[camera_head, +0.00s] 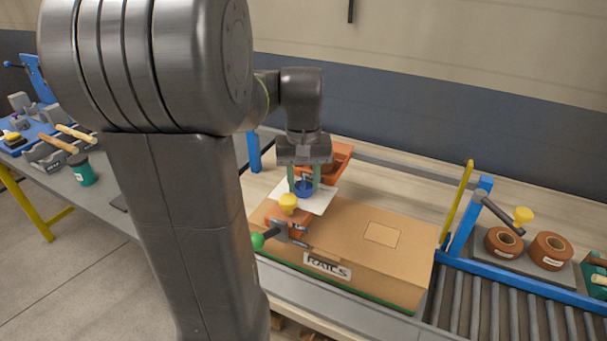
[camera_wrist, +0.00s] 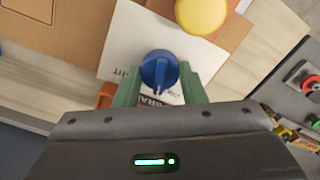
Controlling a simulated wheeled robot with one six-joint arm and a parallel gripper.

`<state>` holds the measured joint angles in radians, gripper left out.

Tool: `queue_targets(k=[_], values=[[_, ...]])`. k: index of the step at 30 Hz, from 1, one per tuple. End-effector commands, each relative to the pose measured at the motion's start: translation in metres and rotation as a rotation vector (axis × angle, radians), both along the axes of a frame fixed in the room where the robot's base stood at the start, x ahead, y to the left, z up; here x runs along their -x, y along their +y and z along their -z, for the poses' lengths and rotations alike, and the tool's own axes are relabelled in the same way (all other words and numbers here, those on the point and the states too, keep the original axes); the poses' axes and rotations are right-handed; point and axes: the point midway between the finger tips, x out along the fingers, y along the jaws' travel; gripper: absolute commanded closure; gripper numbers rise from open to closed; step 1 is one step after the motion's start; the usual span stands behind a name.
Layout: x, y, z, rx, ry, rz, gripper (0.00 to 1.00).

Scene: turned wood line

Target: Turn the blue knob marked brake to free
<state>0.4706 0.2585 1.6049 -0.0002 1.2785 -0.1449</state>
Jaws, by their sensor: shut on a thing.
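The blue knob (camera_head: 304,187) sits on a white plate (camera_head: 318,203) behind the cardboard box. My gripper (camera_head: 304,180) is over it, pointing down, with its green fingers on either side. In the wrist view the blue knob (camera_wrist: 159,70) is between the two green fingers (camera_wrist: 160,85), and my gripper is shut on it. The white plate (camera_wrist: 120,45) carries dark print around the knob. Part of a word, "BRA", shows below the knob, partly hidden by the knob and a finger. Other print at the left is too cut off to read.
A yellow knob (camera_head: 288,203) stands close in front of the plate, above an orange part. A green ball handle (camera_head: 257,241) is at the lower left. The cardboard box (camera_head: 350,240) fills the front right. A roller conveyor (camera_head: 510,305) lies further right.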

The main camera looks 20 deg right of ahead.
Motion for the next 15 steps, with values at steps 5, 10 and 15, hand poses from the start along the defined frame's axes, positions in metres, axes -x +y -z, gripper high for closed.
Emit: queue_targets(k=[5,10,15], values=[[-0.0002,0.0002,-0.0020,0.000,0.000,-0.159,0.86],[-0.0003,0.0001,-0.0015,0.000,-0.001,-0.288,0.86],[-0.0003,0.0002,-0.0011,0.000,-0.001,-0.385,0.86]])
